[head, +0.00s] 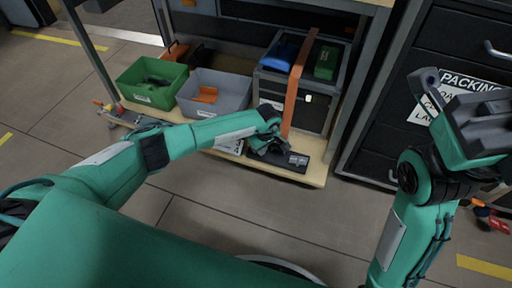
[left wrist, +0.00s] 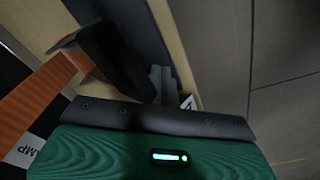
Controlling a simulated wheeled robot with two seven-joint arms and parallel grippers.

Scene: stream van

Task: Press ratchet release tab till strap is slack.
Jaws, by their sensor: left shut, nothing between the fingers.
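An orange strap (head: 293,90) runs down over the front of a grey crate on the low shelf. It also shows at the left of the left wrist view (left wrist: 40,95), where it enters a dark block (left wrist: 112,58), which seems to be the ratchet. The release tab cannot be made out. My left gripper (head: 262,146) is at the foot of the strap, over a black base plate (head: 290,160). In the left wrist view its fingers (left wrist: 162,85) are shut and empty beside the dark block; contact cannot be told. My right gripper (head: 486,112) is raised at the right, apart from the strap.
The grey crate (head: 332,82) holds blue and green cases. A green bin (head: 151,96) and a grey bin (head: 215,108) stand left of it on the shelf. A shelf post and a dark drawer cabinet (head: 400,100) stand to the right. Floor in front is clear.

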